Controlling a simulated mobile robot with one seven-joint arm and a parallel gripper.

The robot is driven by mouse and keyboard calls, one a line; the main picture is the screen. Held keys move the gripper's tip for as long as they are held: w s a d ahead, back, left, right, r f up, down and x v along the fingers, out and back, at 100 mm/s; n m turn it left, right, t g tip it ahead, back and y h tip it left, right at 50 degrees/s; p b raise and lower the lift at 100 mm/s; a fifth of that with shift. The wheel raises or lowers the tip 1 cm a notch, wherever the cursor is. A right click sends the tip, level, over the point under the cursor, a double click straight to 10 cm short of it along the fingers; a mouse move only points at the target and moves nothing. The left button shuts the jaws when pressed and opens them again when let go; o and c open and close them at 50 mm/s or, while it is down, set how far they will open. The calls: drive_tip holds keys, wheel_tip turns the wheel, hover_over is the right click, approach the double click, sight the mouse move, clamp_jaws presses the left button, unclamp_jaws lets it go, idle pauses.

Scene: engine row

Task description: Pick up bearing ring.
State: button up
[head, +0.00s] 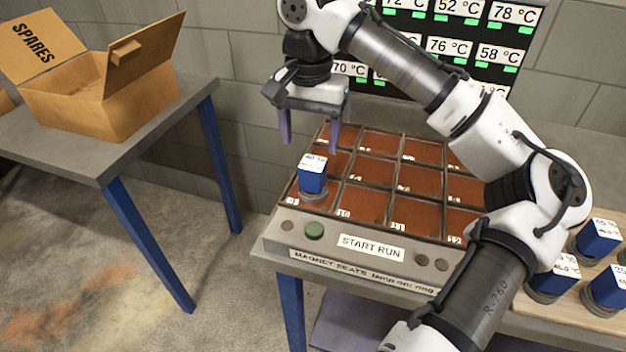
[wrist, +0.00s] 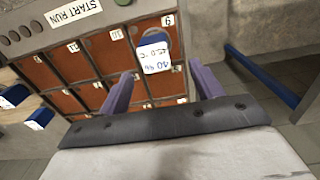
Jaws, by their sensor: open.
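I cannot make out a separate bearing ring in either view. My gripper (head: 309,148) is open and empty. It hangs with its purple fingers pointing down above the back left of the tray of brown square seats (head: 372,174). In the wrist view, the two fingers of my gripper (wrist: 160,82) stand wide apart. A blue block with a white labelled top (head: 312,178) and a round grey base stands upright in seat 9. It also shows in the wrist view (wrist: 154,50), beyond the fingertips and apart from them.
An open cardboard box marked SPARES (head: 90,105) stands on a grey table (head: 100,160) at left; its contents are unclear. A floor gap separates the tables. Several blue blocks (head: 600,238) stand at right. A temperature board (head: 455,50) is behind.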

sight(313, 162)
wheel_tip(313, 162, down, 3)
drive_tip(key=shift+f, duration=0.1)
drive_tip(key=shift+s+d+f+p, duration=0.15)
drive_tip(key=shift+f+p, duration=0.2)
drive_tip(key=shift+f, duration=1)
drive_tip(key=shift+s+d+f+p, duration=0.15)
drive_tip(key=shift+f+p, duration=0.15)
drive_tip(key=shift+f, duration=1)
drive_tip(key=c, duration=1.3)
drive_tip(key=shift+c, duration=0.5)
drive_tip(key=shift+r, duration=0.15)
